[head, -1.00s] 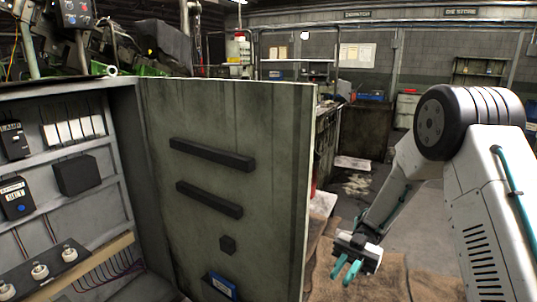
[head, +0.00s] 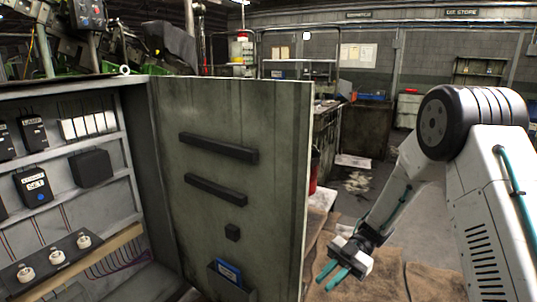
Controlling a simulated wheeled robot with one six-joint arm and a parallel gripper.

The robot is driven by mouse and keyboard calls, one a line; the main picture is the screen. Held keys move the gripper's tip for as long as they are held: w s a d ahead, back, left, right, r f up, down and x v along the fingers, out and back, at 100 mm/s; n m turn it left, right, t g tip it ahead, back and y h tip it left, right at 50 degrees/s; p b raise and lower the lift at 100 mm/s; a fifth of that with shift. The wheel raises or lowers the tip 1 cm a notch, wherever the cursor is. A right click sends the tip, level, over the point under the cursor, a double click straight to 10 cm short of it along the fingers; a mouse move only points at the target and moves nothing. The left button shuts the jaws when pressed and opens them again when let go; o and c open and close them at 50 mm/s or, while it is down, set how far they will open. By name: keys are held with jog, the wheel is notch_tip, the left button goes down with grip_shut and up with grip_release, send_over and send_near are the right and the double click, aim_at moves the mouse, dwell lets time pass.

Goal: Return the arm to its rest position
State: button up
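My gripper (head: 335,277) is at the lower middle right in the head view, at the end of my white arm. Its two teal fingers stand apart with nothing between them. It points down and to the left, above brown matting (head: 390,268) and to the right of the open cabinet door (head: 275,190). A gap shows in the picture between the fingers and the door's edge.
The open electrical cabinet (head: 135,165) on the left holds switches, a black box (head: 92,168) and white-topped fuses (head: 57,257). A blue item (head: 228,272) sits in the door's pocket. A red object (head: 314,172) stands behind the door. Open floor (head: 405,232) lies beyond my arm.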

jog(key=w+a+f+m+t, duration=0.2)
jog(key=w+f+m+t, duration=0.2)
jog(key=w+t, duration=0.5)
jog(key=w+d+r+m+t+h, duration=0.2)
jog(key=w+d+m+t+h, duration=0.2)
jog(key=w+t, duration=0.15)
jog(key=s+d+r+m+t+h, duration=0.2)
jog(key=d+r+m+h, duration=0.75)
jog(key=d, duration=0.55)
jog(key=s+d+r+m+g+h, duration=0.1)
jog(key=s+d+r+m+g, duration=0.15)
jog(key=s, duration=0.55)
jog(key=s+d+r+m+g+h, duration=0.1)
jog(key=s+r+m+g+h, duration=0.15)
jog(key=s, duration=0.55)
jog(key=s+a+r+m+y, duration=0.1)
jog(key=s+a+r, duration=0.1)
jog(key=s, duration=0.5)
jog(key=s+a+r+m+y, duration=0.1)
jog(key=s+a+r+y, duration=0.1)
jog(key=s, duration=0.5)
jog(key=s+a+r+m+y, duration=0.2)
jog(key=s+a+r, duration=0.1)
jog(key=s, duration=0.3)
jog(key=shift+s+a+r+g, duration=0.15)
jog(key=shift+s+a+g, duration=0.25)
jog(key=shift+a, duration=0.45)
